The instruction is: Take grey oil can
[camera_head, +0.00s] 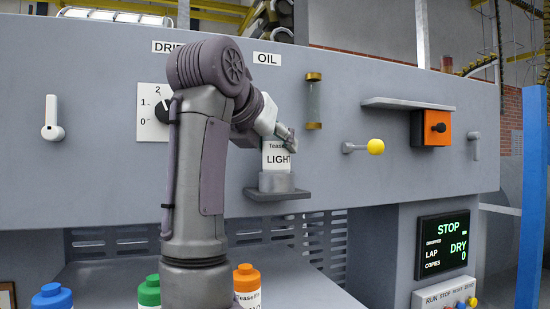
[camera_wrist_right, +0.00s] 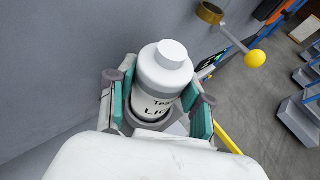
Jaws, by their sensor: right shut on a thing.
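The grey oil can (camera_head: 276,158), pale with a label reading "LIGHT", stands upright in a round cup (camera_head: 276,182) on a small bracket shelf below the "OIL" sign. My right gripper (camera_head: 286,140) reaches it from above and is at the can's top. In the right wrist view the can (camera_wrist_right: 162,82), with its round cap, sits between the teal-padded fingers of the right gripper (camera_wrist_right: 160,93), which is shut on it. The can's lower part is hidden in the cup. My left gripper is not in view.
Blue (camera_head: 52,297), green (camera_head: 149,291) and orange (camera_head: 247,286) topped cans stand low in front. A glass tube (camera_head: 313,101), a yellow-knobbed lever (camera_head: 375,146) and a narrow ledge (camera_head: 407,103) stick out of the panel to the right of the can.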

